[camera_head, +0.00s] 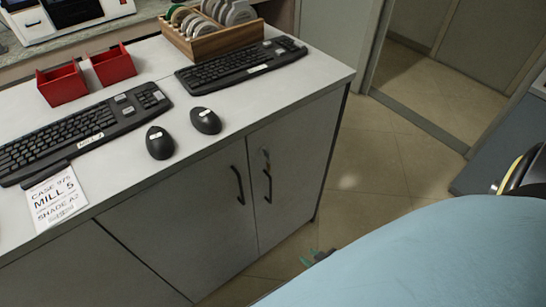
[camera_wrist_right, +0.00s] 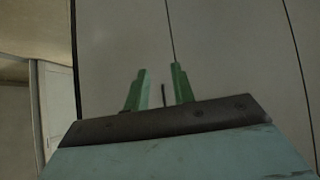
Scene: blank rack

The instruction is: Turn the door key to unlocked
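The door key (camera_head: 266,154) looks like a small pale piece on the right cabinet door (camera_head: 292,160), just above that door's black handle (camera_head: 268,186). It is too small to tell which way it is turned. My right gripper (camera_head: 312,257) shows only in part, low in front of the cabinet and apart from the key. In the right wrist view its green fingers (camera_wrist_right: 158,84) stand apart with nothing held, facing the grey cabinet front. A thin dark upright shape (camera_wrist_right: 163,95) shows between them, perhaps a handle. The key cannot be made out there. My left gripper is not in view.
The counter (camera_head: 250,104) above the doors holds two keyboards (camera_head: 240,66), two mice (camera_head: 206,120), red bins (camera_head: 113,65), a wooden rack (camera_head: 212,38) and a printed card (camera_head: 55,200). Open tiled floor (camera_head: 375,165) lies right of the cabinet.

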